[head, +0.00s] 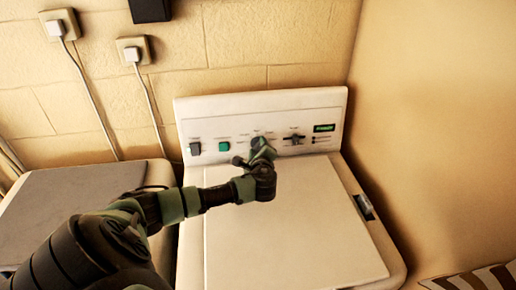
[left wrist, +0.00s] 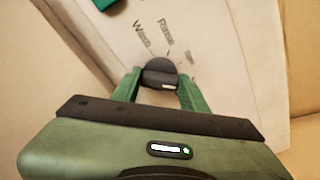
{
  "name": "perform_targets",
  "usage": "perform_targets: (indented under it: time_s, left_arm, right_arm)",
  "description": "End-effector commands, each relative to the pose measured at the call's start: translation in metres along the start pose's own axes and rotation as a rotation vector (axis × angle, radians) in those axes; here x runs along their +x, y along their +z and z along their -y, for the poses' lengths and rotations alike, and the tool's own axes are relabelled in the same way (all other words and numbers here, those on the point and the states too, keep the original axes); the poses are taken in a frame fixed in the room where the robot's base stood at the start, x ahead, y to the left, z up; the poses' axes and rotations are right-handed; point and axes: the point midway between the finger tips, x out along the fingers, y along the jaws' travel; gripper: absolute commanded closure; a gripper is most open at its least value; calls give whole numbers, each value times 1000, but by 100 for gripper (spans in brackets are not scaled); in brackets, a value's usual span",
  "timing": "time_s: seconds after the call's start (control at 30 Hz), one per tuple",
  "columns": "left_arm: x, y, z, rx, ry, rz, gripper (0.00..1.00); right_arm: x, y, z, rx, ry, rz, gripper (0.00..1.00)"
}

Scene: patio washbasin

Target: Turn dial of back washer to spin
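The white washer (head: 285,235) stands against the back wall, with a control panel (head: 330,101) along its rear. Its dark round dial (head: 257,141) sits near the panel's middle, partly covered by my left gripper (head: 262,150). In the left wrist view, the dial (left wrist: 160,68) lies between the two green fingertips of my left gripper (left wrist: 160,82), which look closed against its sides. A small white mark shows on the dial's lower edge. The labels above it appear to read "Wash" and "Rinse"; another on the right is unclear. My right gripper is not in view.
A second dark knob (head: 294,139) and a small green display (head: 324,128) lie right. Another appliance with a grey top (head: 70,195) stands at left. Plugs and cords hang on the wall.

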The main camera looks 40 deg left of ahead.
Motion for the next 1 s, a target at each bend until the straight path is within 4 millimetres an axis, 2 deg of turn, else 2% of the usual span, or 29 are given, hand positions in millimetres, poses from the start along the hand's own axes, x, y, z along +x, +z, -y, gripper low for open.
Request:
perform_targets:
  time_s: [0.27,0.47,1.0]
  left_arm:
    - [0,0,-1,-20,-1,0,97]
    - [1,-2,-4,-103,-10,1,97]
    - [1,-3,-7,-511,-57,1,97]
  right_arm:
    - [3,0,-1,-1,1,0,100]
    - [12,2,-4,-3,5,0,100]
    - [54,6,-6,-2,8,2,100]
